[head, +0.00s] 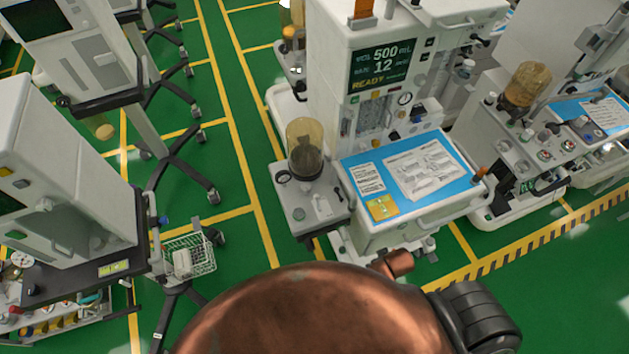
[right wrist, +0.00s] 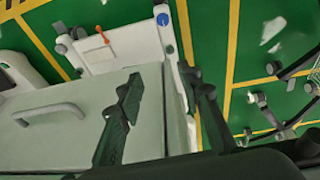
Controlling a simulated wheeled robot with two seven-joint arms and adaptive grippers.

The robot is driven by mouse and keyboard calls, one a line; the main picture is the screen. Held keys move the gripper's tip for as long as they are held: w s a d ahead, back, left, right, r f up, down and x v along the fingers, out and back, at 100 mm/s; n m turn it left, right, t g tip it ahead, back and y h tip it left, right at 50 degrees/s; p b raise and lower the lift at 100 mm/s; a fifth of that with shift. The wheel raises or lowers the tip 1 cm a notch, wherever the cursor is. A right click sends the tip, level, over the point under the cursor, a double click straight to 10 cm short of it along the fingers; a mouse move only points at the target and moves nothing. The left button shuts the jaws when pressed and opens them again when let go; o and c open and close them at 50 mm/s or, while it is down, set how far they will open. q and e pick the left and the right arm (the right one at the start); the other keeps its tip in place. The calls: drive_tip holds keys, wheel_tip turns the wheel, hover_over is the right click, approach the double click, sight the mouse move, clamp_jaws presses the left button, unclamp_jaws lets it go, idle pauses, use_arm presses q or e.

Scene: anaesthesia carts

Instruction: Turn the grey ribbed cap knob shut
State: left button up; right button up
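I cannot pick out the grey ribbed cap knob for certain in either view. In the head view, small light knobs sit on the side shelf (head: 309,201) of the middle anaesthesia machine (head: 335,70), too small to show ribs. My right gripper (right wrist: 163,85) shows in the right wrist view with its two dark fingers well apart and nothing between them. It is over the edge of a pale cabinet, with green floor beyond. My left gripper is in neither view.
The middle machine has an amber-domed canister (head: 305,145) and a blue worktop (head: 440,157) with papers. Another machine (head: 60,180) stands at the left. In the right wrist view, an orange lever (right wrist: 102,35) and a blue cap (right wrist: 162,18) lie beyond the fingers.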

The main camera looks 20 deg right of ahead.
drive_tip(key=w+a+r+n+t+y+p, duration=0.1)
drive_tip(key=w+a+r+p, duration=0.1)
drive_tip(key=r, duration=0.7)
drive_tip(key=w+a+r+p, duration=0.1)
drive_tip(key=w+r+p, duration=0.15)
drive_tip(key=r, duration=0.65)
wheel_tip(320, 180, up, 4)
drive_tip(key=n+y+p, duration=0.1)
drive_tip(key=n+y, duration=0.1)
drive_tip(key=n, duration=0.5)
hover_over(306, 187)
drive_tip(key=s+d, duration=0.2)
drive_tip(key=s, duration=0.1)
drive_tip(key=shift+g, duration=0.3)
drive_tip(key=shift+x, duration=3.65)
drive_tip(key=shift+w+a+r, duration=0.1)
drive_tip(key=shift+w+a, duration=0.05)
drive_tip(key=shift+w, duration=0.05)
drive_tip(key=shift+c, duration=0.7)
drive_tip(key=c, duration=0.7)
